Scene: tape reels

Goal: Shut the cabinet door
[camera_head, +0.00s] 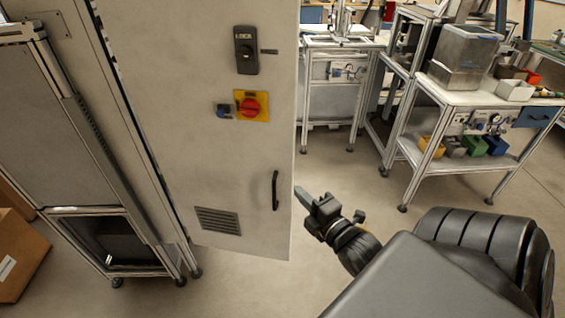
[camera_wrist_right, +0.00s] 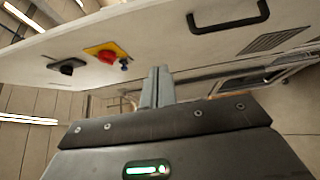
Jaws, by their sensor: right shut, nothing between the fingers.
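The pale grey cabinet door (camera_head: 225,150) stands upright left of centre in the head view. It carries a dark handle (camera_head: 275,190) near its right edge, a red knob on a yellow plate (camera_head: 251,106), a black latch (camera_head: 246,50) and a vent (camera_head: 218,220). My right gripper (camera_head: 302,194) is shut and empty, just right of the door's free edge near handle height; contact cannot be told. In the right wrist view its fingers (camera_wrist_right: 157,86) are together, with the door (camera_wrist_right: 165,35) and handle (camera_wrist_right: 228,20) above them. The cabinet opening is hidden. My left gripper is not in view.
A metal-framed rack (camera_head: 75,150) stands at the left, with a cardboard box (camera_head: 20,255) beside it. The floor (camera_head: 345,175) is clear between the door and the bench.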

